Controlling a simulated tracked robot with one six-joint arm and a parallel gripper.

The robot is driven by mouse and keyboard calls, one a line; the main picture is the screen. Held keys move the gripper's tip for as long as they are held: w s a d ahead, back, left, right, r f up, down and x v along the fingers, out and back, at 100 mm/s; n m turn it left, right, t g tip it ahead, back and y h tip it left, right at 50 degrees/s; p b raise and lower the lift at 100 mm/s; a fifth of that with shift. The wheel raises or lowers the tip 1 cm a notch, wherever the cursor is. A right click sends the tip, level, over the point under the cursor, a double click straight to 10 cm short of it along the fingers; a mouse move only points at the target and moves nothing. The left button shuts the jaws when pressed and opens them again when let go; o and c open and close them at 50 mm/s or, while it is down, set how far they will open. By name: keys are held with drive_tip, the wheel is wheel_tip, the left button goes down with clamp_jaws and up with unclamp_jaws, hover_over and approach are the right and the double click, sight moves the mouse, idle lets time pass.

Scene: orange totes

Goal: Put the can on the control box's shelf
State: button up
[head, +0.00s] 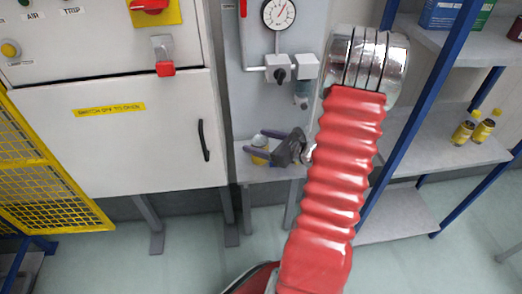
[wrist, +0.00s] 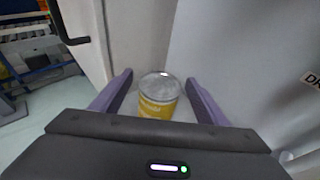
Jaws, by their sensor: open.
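A yellow can with a silver lid (wrist: 158,108) stands upright between the two fingers of my gripper (wrist: 159,78) in the wrist view. The fingers are open, with a gap on each side of the can. In the head view, the can (head: 260,152) stands on a small grey shelf (head: 272,174) under the gauge panel, partly hidden by my gripper (head: 252,141), which reaches in from the right. The white control box (head: 120,140) with a yellow label and black handle is just left of this shelf.
The grey panel with a gauge (head: 279,13) and valves rises behind the can. A blue-framed rack (head: 428,85) at right holds yellow bottles (head: 463,131) and boxes. A yellow mesh guard (head: 50,185) stands at left. The shelf is narrow, with walls close by.

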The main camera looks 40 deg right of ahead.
drive_tip(key=shift+c, duration=0.4)
drive_tip(key=c, duration=1.4)
drive_tip(key=shift+r, duration=0.15)
drive_tip(key=shift+r, duration=4.9)
